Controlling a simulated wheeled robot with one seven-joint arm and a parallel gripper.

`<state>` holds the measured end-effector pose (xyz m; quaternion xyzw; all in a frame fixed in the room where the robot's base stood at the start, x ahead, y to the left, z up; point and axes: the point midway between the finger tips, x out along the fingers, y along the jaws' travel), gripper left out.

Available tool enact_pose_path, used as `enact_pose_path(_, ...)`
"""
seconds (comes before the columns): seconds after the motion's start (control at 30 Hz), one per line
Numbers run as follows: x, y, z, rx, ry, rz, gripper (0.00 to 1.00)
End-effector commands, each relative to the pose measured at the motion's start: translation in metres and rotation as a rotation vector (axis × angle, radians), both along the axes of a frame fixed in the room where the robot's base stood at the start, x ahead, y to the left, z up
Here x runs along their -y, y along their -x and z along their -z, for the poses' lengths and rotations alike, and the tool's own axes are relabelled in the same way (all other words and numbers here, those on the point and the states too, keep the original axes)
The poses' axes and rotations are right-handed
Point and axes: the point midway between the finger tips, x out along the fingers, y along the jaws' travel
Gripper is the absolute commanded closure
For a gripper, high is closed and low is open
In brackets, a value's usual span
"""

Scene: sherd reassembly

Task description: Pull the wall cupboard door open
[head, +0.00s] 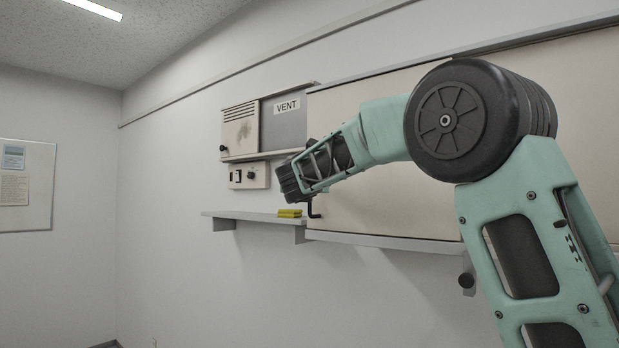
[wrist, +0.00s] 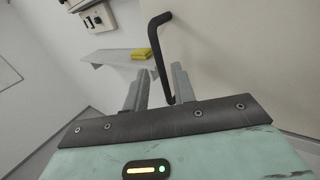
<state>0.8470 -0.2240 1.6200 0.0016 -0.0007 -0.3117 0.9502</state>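The wall cupboard door is a wide cream panel (head: 390,215), lying flat in its frame; it fills the right of the wrist view (wrist: 240,60). Its black bar handle (head: 315,208) shows only its lower end in the head view, the rest hidden behind my arm. In the wrist view the handle (wrist: 158,55) stands nearly upright. My gripper (wrist: 159,88) is open, with its two grey fingers apart. The handle's lower part appears between the fingers, close to the right one; I cannot tell whether it is touched. The fingers are hidden in the head view.
A grey shelf (head: 250,215) left of the door carries a yellow block (head: 290,213). Above it are a switch box (head: 249,175), a stained louvred box (head: 239,133) and a grey VENT panel (head: 284,125). A ledge (head: 385,243) runs under the door. The left side is free.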

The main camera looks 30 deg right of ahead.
Motion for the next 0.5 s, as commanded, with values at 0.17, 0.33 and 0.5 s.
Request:
enact_pose_path(0.17,0.019,-0.026,-0.003,-0.001,0.0,0.002,0.74)
enact_pose_path(0.33,0.029,-0.04,-0.001,0.0,-0.001,0.001,0.74)
enact_pose_path(0.5,0.032,-0.044,0.0,0.001,-0.001,-0.001,0.74)
